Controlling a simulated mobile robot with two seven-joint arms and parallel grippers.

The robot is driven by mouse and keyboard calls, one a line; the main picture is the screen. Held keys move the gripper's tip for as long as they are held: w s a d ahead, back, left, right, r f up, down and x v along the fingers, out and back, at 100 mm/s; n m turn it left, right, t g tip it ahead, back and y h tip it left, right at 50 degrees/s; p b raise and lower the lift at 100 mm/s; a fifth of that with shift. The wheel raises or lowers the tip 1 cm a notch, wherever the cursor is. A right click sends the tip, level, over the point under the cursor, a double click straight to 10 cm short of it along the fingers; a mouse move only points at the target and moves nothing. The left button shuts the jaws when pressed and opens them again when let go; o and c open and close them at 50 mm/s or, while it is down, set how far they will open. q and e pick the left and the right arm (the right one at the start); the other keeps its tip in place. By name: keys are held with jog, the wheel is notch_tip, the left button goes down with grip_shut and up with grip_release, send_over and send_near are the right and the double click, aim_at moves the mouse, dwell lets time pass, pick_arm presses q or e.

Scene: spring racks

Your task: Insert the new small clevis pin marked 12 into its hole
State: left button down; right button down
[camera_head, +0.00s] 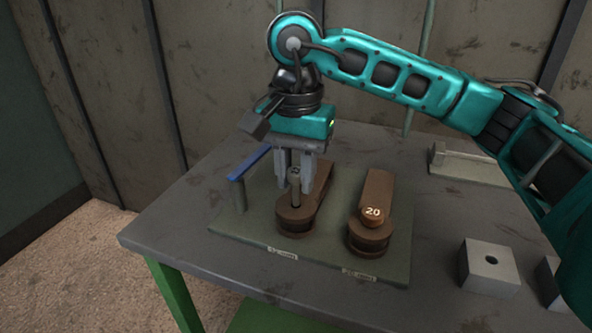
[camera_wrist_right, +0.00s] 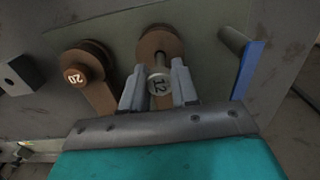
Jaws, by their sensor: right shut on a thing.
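My right gripper (camera_head: 295,180) is shut on the small clevis pin marked 12 (camera_head: 294,196), a grey metal pin. In the right wrist view the pin's head with its 12 (camera_wrist_right: 159,84) faces the camera between the fingers. The pin is roughly upright, its lower end at the round end of the left brown clevis (camera_head: 295,219). That clevis also shows in the right wrist view (camera_wrist_right: 158,40). I cannot tell whether the tip is in the hole or just over it. My left gripper is not in view.
A second brown clevis (camera_head: 371,238) to the right holds a pin marked 20 (camera_head: 373,212). Both stand on a grey-green plate (camera_head: 330,256) on the table. A blue-topped post (camera_head: 240,182) stands left of my gripper. A grey block with a hole (camera_head: 489,265) sits at right.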

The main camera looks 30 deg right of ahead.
aim_at(296, 205)
jog(key=shift+f+b, duration=0.6)
jog(key=shift+f, duration=0.2)
jog(key=shift+f+b, duration=0.7)
jog(key=shift+f, duration=0.15)
jog(key=c, duration=0.8)
grip_release()
notch_tip(296, 205, up, 13)
jog(key=p, duration=0.3)
jog(key=shift+p, duration=0.3)
